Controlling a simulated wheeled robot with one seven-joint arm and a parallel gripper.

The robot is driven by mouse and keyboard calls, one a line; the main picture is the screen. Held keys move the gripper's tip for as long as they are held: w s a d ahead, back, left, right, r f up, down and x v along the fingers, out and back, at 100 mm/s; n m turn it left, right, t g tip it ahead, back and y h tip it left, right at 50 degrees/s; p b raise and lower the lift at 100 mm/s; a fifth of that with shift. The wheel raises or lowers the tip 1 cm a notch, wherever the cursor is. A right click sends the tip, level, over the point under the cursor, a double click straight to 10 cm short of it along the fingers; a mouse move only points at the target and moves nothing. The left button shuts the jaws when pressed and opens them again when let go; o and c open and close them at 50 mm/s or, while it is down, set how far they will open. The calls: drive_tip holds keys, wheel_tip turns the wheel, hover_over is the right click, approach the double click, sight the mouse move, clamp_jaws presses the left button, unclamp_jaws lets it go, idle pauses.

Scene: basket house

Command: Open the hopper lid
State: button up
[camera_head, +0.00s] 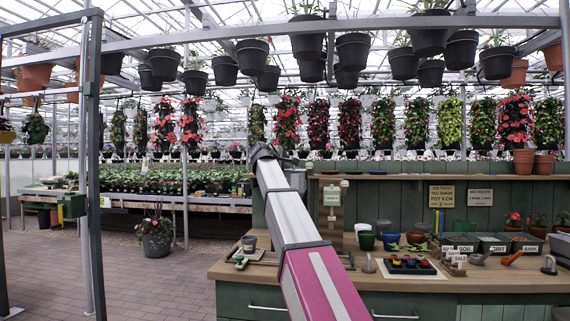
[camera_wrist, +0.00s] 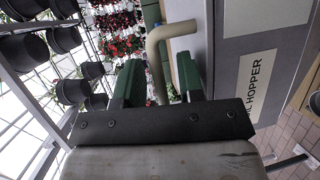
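In the wrist view, a grey panel lettered "HOPPER" (camera_wrist: 262,70) fills the right side, with part of its label hidden. A bent beige handle (camera_wrist: 158,45) reaches from beside this panel and runs down between my green fingers. My gripper (camera_wrist: 158,66) is open, with one finger on each side of the handle. Narrow gaps show beside the handle, so I see no clamping. In the head view, my arm stretches away toward the bench's back left; its far end hides the fingers. I cannot make out the hopper there or how its lid stands.
A potting bench (camera_head: 470,283) with trays, pots and labelled bins stands at right. Hanging pots (camera_head: 308,36) line the overhead rail. A grey metal post (camera_head: 93,160) stands at left. A planter (camera_head: 156,233) sits on the brick floor (camera_head: 95,275), which is otherwise mostly clear at left.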

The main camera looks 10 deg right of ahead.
drive_tip(key=shift+w+d, duration=0.1)
drive_tip(key=shift+w, duration=0.05)
drive_tip(key=shift+c, duration=0.3)
clamp_jaws()
drive_tip(key=shift+r, duration=0.1)
